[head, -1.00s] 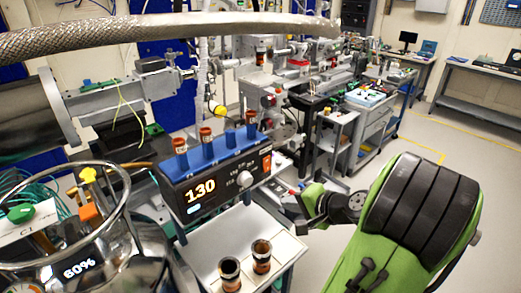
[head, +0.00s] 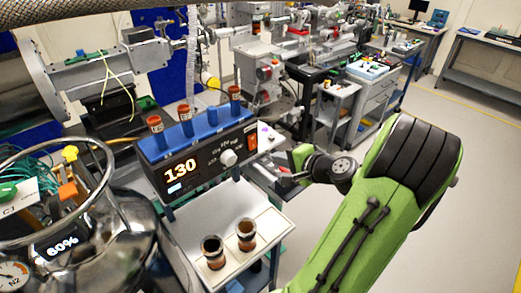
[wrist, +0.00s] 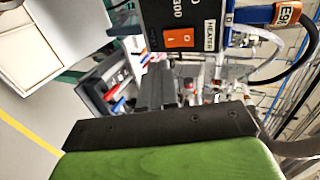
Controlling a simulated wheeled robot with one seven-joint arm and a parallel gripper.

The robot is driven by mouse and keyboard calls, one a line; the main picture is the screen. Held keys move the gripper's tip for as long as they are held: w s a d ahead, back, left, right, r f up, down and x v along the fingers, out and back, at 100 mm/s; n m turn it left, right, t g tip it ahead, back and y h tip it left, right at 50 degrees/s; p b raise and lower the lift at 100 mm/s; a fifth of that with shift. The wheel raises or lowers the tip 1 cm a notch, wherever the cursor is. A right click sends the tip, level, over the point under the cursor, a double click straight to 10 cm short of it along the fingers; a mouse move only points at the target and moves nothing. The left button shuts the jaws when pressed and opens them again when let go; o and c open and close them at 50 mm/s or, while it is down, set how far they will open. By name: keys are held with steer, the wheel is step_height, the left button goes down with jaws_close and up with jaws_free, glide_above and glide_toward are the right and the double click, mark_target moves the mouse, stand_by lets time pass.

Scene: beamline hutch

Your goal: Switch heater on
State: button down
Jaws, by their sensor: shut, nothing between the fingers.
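The heater (head: 195,160) is a dark box with a blue block on top, a lit display reading 130 and a pale round knob. Its orange rocker switch (head: 252,142) is at the right end of the front panel. In the wrist view the switch (wrist: 180,38) sits beside a white HEATER label (wrist: 209,36); which way it is pressed is unclear. My gripper (head: 286,176) is shut and empty, to the right of and below the switch in the head view, apart from it. In the wrist view the fingers (wrist: 156,88) are below the switch.
Several orange-capped vials stand in the heater's block. Two open dark-banded vials (head: 246,235) stand on the white shelf (head: 195,230) before it. A shiny steel vessel (head: 95,235) reading 60% is at the left. Open floor (head: 470,180) lies at the right.

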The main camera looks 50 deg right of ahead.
mark_target(253, 144)
steer(key=x, duration=0.6)
steer(key=r+p+x, duration=0.1)
steer(key=x, duration=0.2)
steer(key=shift+w, duration=0.2)
steer(key=shift+w+r+t, duration=0.15)
steer(key=shift+r+t, duration=0.15)
steer(key=shift+r, duration=0.55)
steer(key=shift+f, duration=0.1)
